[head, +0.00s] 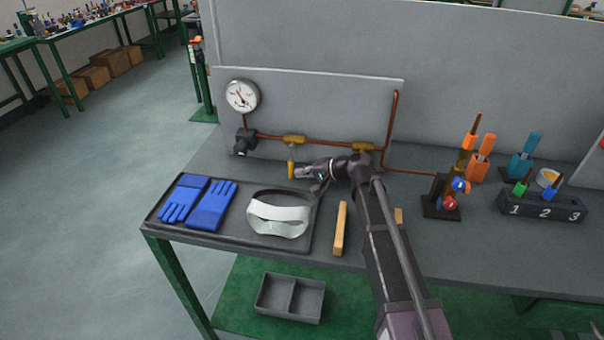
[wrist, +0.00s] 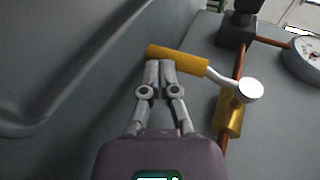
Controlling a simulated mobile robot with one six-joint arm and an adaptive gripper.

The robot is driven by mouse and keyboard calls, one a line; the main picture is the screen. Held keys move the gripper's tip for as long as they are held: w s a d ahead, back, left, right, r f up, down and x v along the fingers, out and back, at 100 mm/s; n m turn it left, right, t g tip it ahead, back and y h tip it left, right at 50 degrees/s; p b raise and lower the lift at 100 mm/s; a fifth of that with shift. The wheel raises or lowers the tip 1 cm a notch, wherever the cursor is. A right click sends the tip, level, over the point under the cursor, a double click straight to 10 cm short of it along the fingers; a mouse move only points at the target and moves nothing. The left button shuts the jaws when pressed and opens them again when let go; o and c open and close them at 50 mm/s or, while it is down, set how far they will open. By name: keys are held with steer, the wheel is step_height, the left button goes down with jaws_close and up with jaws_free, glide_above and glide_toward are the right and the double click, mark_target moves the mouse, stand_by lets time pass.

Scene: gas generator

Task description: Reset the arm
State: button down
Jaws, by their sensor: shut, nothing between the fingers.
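My arm reaches from the lower right over the workbench (head: 300,245) toward the pipe panel (head: 325,100). My gripper (head: 298,173) is at the yellow valve handle (head: 291,170), which hangs below the left brass valve (head: 293,139). In the wrist view my gripper (wrist: 160,64) has its fingertips together, right at the yellow handle (wrist: 178,60). I cannot tell whether they touch it. Nothing is held between the fingers. The handle joins a silver stem and a round cap (wrist: 251,90) at its right.
A pressure gauge (head: 242,95) is at the panel's left. A tray (head: 165,228) holds blue gloves (head: 212,206) and a white-banded visor (head: 278,217). A wooden block (head: 340,228) lies beside my arm. A burner stand (head: 441,200) and numbered rack (head: 541,207) stand right.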

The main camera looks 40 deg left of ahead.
steer(key=shift+r, duration=0.1)
stand_by(0.6)
step_height(320, 180, up, 9)
steer(key=p, duration=0.9)
steer(key=shift+s+r+p, duration=0.1)
steer(key=shift+r+p, duration=0.3)
steer(key=shift+p, duration=0.15)
